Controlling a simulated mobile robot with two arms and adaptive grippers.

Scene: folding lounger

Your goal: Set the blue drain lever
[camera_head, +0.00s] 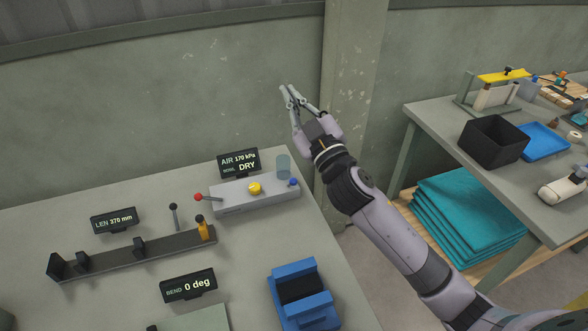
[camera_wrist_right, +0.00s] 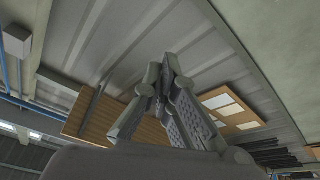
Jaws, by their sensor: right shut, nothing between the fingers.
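The blue drain lever (camera_head: 293,182) shows as a small blue knob at the right end of a grey air unit (camera_head: 235,203), below a clear bowl (camera_head: 283,165). The same unit carries a red-knobbed lever (camera_head: 199,197) at its left end and a yellow knob (camera_head: 255,188) in the middle. My right gripper (camera_head: 287,90) is raised in front of the wall, well above the lever in the picture and apart from it. Its fingers are shut and empty; the right wrist view shows them (camera_wrist_right: 168,62) pointing up toward the ceiling. My left gripper is not in view.
A display (camera_head: 238,163) behind the unit reads AIR 170 kPa, BOWL DRY. A dark rail fixture (camera_head: 130,254), a BEND display (camera_head: 188,287) and a blue block fixture (camera_head: 303,296) share the table. A black bin (camera_head: 493,141) stands on the right bench. Bare tabletop lies before the unit.

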